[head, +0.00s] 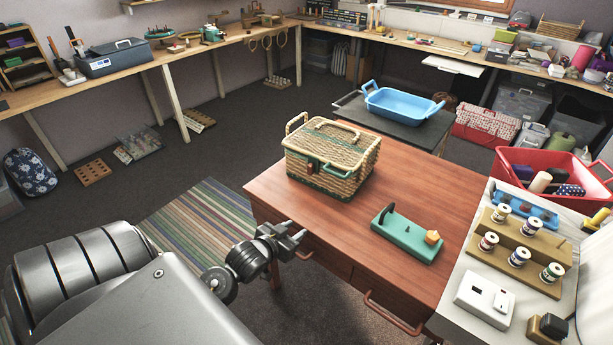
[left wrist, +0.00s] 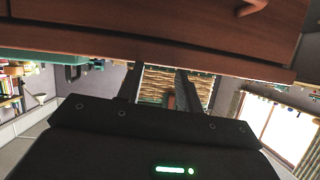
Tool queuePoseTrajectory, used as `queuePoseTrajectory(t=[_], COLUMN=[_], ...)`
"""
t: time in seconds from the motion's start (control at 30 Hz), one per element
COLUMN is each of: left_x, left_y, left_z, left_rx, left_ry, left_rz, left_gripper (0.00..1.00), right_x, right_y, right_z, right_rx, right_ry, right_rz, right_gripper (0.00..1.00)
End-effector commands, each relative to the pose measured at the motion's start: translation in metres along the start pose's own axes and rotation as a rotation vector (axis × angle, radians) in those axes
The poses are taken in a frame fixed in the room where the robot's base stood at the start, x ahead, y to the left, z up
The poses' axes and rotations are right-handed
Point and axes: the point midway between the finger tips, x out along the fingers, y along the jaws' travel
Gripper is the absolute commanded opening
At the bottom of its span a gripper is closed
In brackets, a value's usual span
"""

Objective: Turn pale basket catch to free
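The pale wicker basket (head: 334,160) with green trim stands on the red-brown wooden table, its lid down. Its small catch (head: 312,163) is on the front face, just below the lid edge; which way it is turned is too small to tell. My left gripper (head: 298,240) is open and empty, in front of and lower than the basket, near the table's front edge. In the left wrist view my left gripper (left wrist: 163,84) has its fingers apart, with the wicker (left wrist: 160,78) and the reddish catch (left wrist: 171,101) showing beyond them. My right gripper is out of view.
A green block with a handle (head: 405,236) lies right of the basket. The wooden table (head: 440,190) has drawers with handles below its front edge. A blue tub (head: 400,106) stands behind. Thread spools on a wooden rack (head: 530,238) stand at the right.

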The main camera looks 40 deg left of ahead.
Motion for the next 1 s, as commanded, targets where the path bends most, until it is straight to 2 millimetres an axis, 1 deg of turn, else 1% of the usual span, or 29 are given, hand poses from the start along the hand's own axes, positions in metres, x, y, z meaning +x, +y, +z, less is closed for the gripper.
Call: queuePoseTrajectory(t=[0.03, 0.1, 0.2, 0.3, 0.4, 0.5, 0.63, 0.77, 1.0], left_x=[0.004, 0.006, 0.006, 0.003, 0.002, 0.002, 0.011, 0.030, 0.072], left_y=[-0.013, -0.028, -0.047, -0.058, -0.062, -0.062, -0.062, -0.062, -0.062], left_z=[-0.017, -0.040, -0.067, -0.084, -0.090, -0.092, -0.096, -0.105, -0.121], left_rx=[-0.011, -0.027, -0.046, -0.058, -0.062, -0.063, -0.064, -0.064, -0.065], left_ry=[0.070, 0.169, 0.292, 0.370, 0.401, 0.405, 0.405, 0.404, 0.403], left_rz=[-0.008, -0.011, -0.010, -0.004, -0.002, -0.001, 0.000, 0.000, 0.000], left_gripper=[0.36, 0.36, 0.36, 0.36, 0.36, 0.36, 0.36, 0.36, 0.36], right_x=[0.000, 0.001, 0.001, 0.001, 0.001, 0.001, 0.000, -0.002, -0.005], right_y=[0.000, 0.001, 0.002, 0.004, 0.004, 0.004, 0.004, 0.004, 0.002], right_z=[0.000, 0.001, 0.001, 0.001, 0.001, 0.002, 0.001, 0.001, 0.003], right_rx=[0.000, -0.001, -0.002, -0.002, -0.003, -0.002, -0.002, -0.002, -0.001], right_ry=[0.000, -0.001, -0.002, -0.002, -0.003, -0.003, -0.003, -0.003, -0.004], right_rz=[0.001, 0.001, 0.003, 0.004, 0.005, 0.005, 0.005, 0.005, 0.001], right_gripper=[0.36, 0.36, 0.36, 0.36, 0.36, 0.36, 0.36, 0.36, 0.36])
